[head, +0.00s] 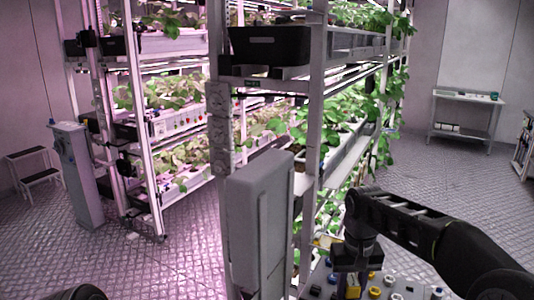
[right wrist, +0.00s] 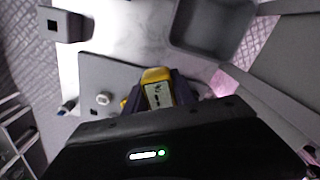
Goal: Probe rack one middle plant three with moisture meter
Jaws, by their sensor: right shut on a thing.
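My right gripper (head: 350,272) is low in front of the racks, over a tray of small items at the bottom of the head view. It is shut on a yellow and dark device with a pale label, which looks like the moisture meter (right wrist: 157,92). A yellow part of the meter (head: 353,292) shows below the gripper in the head view. Whether its probe touches anything is hidden. Berry plants (head: 345,130) fill the tiers of the near rack (head: 219,150). Which plant is middle plant three I cannot tell. My left gripper is out of view.
A grey box (head: 259,215) is on the near rack's end. A second rack (head: 140,110), a grey pedestal (head: 76,175) and a step stool (head: 35,170) stand left. A table (head: 468,98) stands at the back right. The floor between is clear.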

